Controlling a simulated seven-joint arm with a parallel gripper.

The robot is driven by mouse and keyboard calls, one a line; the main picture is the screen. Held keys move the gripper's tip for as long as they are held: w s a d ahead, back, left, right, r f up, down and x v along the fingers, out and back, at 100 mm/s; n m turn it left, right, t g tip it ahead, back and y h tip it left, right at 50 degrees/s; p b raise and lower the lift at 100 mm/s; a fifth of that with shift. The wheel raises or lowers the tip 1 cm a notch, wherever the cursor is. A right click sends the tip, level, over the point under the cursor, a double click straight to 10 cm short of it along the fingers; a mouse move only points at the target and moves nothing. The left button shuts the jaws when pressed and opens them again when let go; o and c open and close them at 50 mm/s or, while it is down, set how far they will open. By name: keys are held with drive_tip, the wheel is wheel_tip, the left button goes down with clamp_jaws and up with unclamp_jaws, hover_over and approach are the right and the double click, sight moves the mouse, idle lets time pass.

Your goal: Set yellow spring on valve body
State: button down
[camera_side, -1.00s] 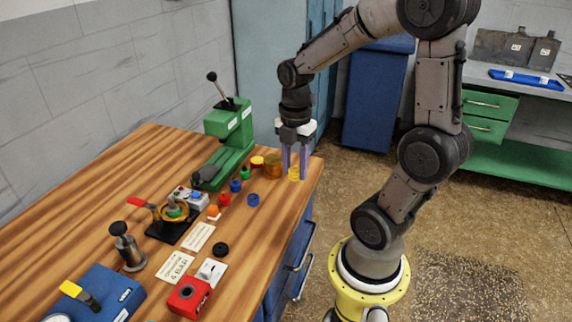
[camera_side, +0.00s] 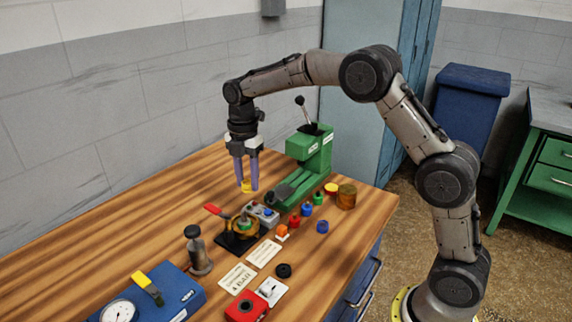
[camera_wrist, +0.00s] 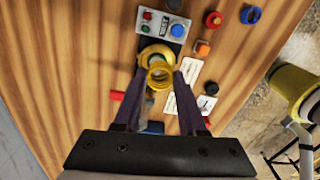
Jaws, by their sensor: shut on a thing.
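My gripper (camera_side: 248,188) is shut on the yellow spring (camera_side: 247,185), with one finger on each side of it. The spring's open coil (camera_wrist: 160,76) shows between the fingertips in the wrist view. It is above the wood bench. The round brass-yellow piece in the black clamp, which looks like the valve body (camera_side: 243,226), shows a green part at its centre. In the wrist view the brass piece (camera_wrist: 154,53) lies just beyond the spring and is partly covered by it. I see the spring apart from it in the side view.
A red clamp handle (camera_side: 213,209) and a button box (camera_side: 263,214) flank the brass piece. The green press (camera_side: 310,155) stands behind to the right. Several small coloured parts and an amber jar (camera_side: 346,197) lie right. A dark plunger (camera_side: 196,250) stands in front. The bench's left side is clear.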

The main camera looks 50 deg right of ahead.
sight(243, 210)
drive_tip(key=shift+a+f+n, duration=0.15)
drive_tip(key=shift+a+f, duration=0.3)
drive_tip(key=shift+a, duration=0.2)
drive_tip(key=shift+a+f+n, duration=0.15)
drive_tip(key=shift+a+f, duration=0.3)
drive_tip(key=shift+a, duration=0.15)
drive_tip(key=shift+f, duration=1.1)
drive_tip(key=shift+f, duration=0.85)
drive_tip(key=shift+f, duration=0.35)
drive_tip(key=shift+f, duration=1.15)
drive_tip(key=shift+c, duration=2)
unclamp_jaws()
drive_tip(key=shift+o, duration=0.2)
drive_tip(key=o, duration=0.4)
drive_tip(key=shift+c, duration=0.2)
